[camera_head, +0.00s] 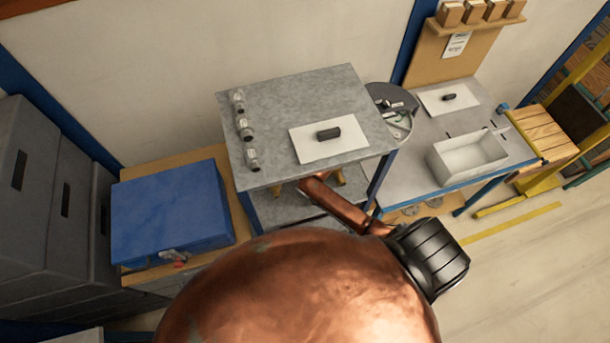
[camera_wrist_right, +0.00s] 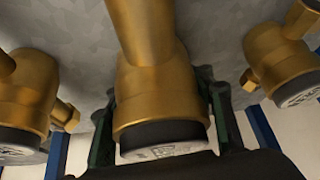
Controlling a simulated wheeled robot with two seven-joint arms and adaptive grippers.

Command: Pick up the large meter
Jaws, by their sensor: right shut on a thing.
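In the right wrist view, three brass-coloured meters with dark-rimmed, pale faces stand side by side in front of a grey mottled surface. The middle meter (camera_wrist_right: 155,88) is between the dark fingers of my right gripper (camera_wrist_right: 162,125), which is shut on it. The left meter (camera_wrist_right: 26,98) and right meter (camera_wrist_right: 280,62) are outside the fingers and partly cut off by the frame. I cannot tell whether the held meter touches the surface. In the head view, brass-yellow parts (camera_head: 340,176) show under the grey bench's front edge; my right gripper is hidden there. My left gripper is not in view.
The grey bench (camera_head: 295,95) carries several small fittings along its left edge and a white sheet (camera_head: 310,147) with a black object (camera_head: 328,134). A blue box (camera_head: 170,212) stands at left. At right is another table with a white bin (camera_head: 440,172). Blue legs flank the meters.

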